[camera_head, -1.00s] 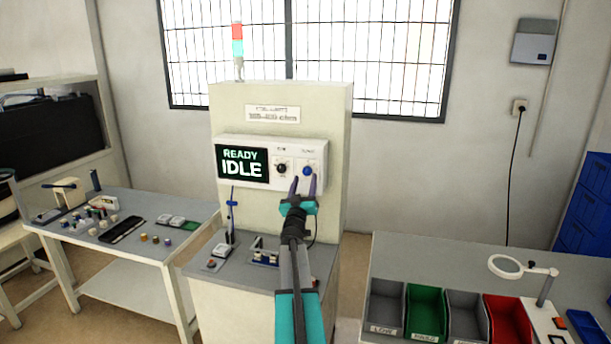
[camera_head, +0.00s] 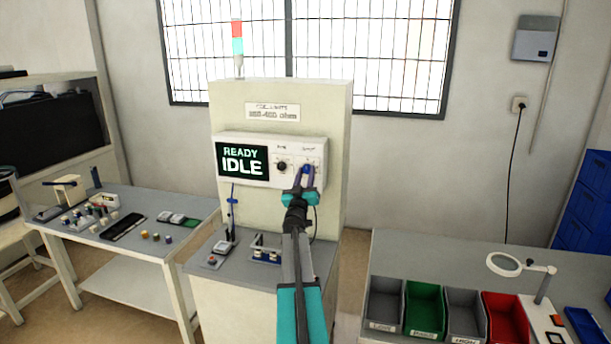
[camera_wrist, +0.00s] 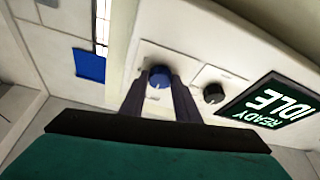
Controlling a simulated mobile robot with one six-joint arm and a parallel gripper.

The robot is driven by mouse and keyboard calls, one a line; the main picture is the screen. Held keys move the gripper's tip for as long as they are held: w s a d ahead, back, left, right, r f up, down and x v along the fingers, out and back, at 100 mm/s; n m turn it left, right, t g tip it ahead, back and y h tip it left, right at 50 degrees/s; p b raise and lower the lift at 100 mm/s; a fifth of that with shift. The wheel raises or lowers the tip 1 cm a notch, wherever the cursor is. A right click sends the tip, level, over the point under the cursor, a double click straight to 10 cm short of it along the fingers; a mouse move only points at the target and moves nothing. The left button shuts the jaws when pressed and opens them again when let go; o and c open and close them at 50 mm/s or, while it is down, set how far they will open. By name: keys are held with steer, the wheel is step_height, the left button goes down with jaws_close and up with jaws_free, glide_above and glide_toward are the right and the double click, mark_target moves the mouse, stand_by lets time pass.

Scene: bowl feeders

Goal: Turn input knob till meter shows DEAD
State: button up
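The meter display (camera_head: 242,162) on the tall cream tester reads READY IDLE in light letters on dark green. My gripper (camera_head: 307,171) is at the blue knob. In the wrist view, its two dark fingers (camera_wrist: 159,82) stand on either side of the blue knob (camera_wrist: 160,77). I cannot tell whether both press on it. The black knob (camera_wrist: 213,93) is untouched.
A bench (camera_head: 190,208) with small parts stands at left. The tester's lower shelf (camera_head: 228,272) holds small fixtures beneath my arm. At right, a grey table (camera_head: 420,250) carries several coloured bins and a magnifier (camera_head: 505,265). Open floor lies between the tester and that table.

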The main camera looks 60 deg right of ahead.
steer(key=shift+c, duration=1.3)
steer(key=shift+f+m+g+b, duration=0.1)
steer(key=shift+m+g+b, duration=0.25)
steer(key=shift+m, duration=0.25)
steer(key=m+g, duration=0.1)
steer(key=m, duration=0.1)
steer(key=shift+w+m+h+b, duration=0.1)
steer(key=shift+m+h+b, duration=0.2)
steer(key=shift+h+b, duration=0.1)
steer(key=m+g, duration=0.2)
steer(key=m, duration=0.2)
steer(key=m+g, duration=0.2)
steer(key=m, duration=0.1)
steer(key=shift+w+a+m+g+b, duration=0.15)
steer(key=shift+m+g+b, duration=0.1)
steer(key=shift+m+b, duration=0.15)
steer(key=o, duration=1)
steer(key=shift+o, duration=0.2)
